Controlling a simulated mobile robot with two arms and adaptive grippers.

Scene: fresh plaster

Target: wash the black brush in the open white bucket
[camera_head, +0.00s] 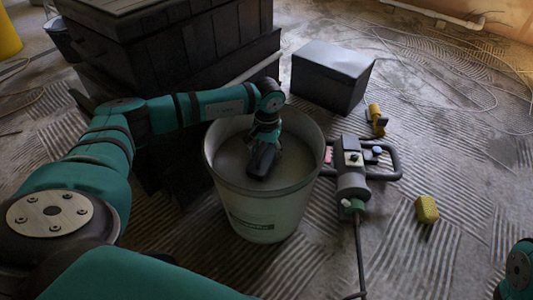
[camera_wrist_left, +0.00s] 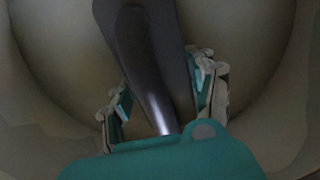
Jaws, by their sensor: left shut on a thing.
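The open white bucket (camera_head: 262,207) stands upright on the floor in the middle of the head view. My left arm reaches over its rim from the left, and the left gripper (camera_head: 267,136) points down inside the bucket. It is shut on the black brush (camera_head: 262,160), which hangs within the bucket. In the left wrist view the brush's dark handle (camera_wrist_left: 150,65) lies between the two fingers (camera_wrist_left: 165,98), with the pale bucket wall (camera_wrist_left: 265,40) around. The brush's lower end is not clear. My right gripper is not in view.
A black box (camera_head: 333,78) stands behind the bucket, and large dark cases (camera_head: 165,50) stand at the back left. A power tool with a cable (camera_head: 353,175) lies close to the bucket's right. A yellow block (camera_head: 427,209) and a yellow-handled item (camera_head: 376,118) lie farther right.

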